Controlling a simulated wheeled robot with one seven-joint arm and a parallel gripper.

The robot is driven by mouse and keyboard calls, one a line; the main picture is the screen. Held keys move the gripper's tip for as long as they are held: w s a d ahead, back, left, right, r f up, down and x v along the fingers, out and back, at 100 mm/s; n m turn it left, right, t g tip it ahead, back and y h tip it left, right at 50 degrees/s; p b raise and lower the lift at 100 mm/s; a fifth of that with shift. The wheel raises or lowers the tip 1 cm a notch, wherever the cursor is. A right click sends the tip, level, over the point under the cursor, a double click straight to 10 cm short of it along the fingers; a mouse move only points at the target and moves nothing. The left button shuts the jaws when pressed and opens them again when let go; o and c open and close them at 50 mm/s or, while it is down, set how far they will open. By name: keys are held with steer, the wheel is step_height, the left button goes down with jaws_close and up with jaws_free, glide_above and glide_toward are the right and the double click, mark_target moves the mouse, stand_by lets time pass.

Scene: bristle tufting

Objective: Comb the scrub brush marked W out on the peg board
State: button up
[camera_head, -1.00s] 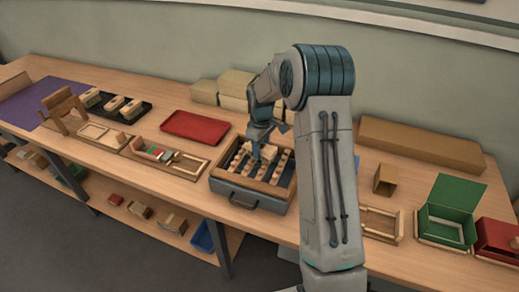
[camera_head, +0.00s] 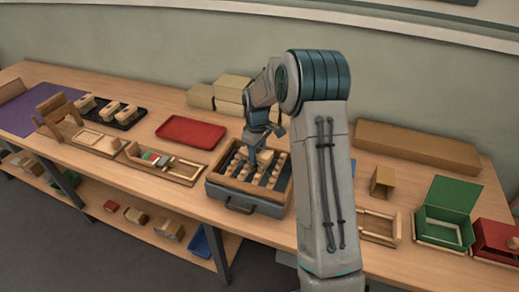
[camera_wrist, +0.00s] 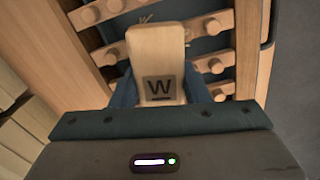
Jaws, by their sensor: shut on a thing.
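The scrub brush marked W (camera_wrist: 158,60) is a pale wooden block with a dark W on its near end in the wrist view. My gripper (camera_wrist: 160,92) is shut on it, with a blue finger on either side. The peg board (camera_wrist: 205,66) lies beneath, with rows of round wooden pegs on slats. In the head view the peg board (camera_head: 229,185) is a wood-framed tray on a grey base, and my gripper (camera_head: 258,160) is over its middle. The brush's underside is hidden, so I cannot tell whether it touches the pegs.
A red tray (camera_head: 190,131) lies left of the peg board. A wooden tray with coloured pieces (camera_head: 192,172) is to its front left. Cardboard boxes (camera_head: 231,88) stand behind. A green open box (camera_head: 446,225) and a small wooden frame (camera_head: 378,238) are to the right.

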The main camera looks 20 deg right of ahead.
steer(key=shift+s+a+b, duration=0.55)
steer(key=shift+s+a, duration=0.85)
steer(key=shift+s, duration=0.5)
steer(key=shift+w+d+p, duration=0.2)
steer(key=shift+w+d, duration=0.4)
steer(key=shift+w, duration=0.2)
steer(key=shift+w+d+p, duration=0.2)
steer(key=shift+w+d, duration=0.4)
steer(key=shift+w, duration=0.2)
steer(key=w+d+r+p, duration=0.2)
steer(key=w+r+p, duration=0.1)
steer(key=r, duration=0.3)
steer(key=shift+d+p, duration=0.15)
steer(key=shift+p, duration=0.65)
steer(key=shift+w, duration=0.15)
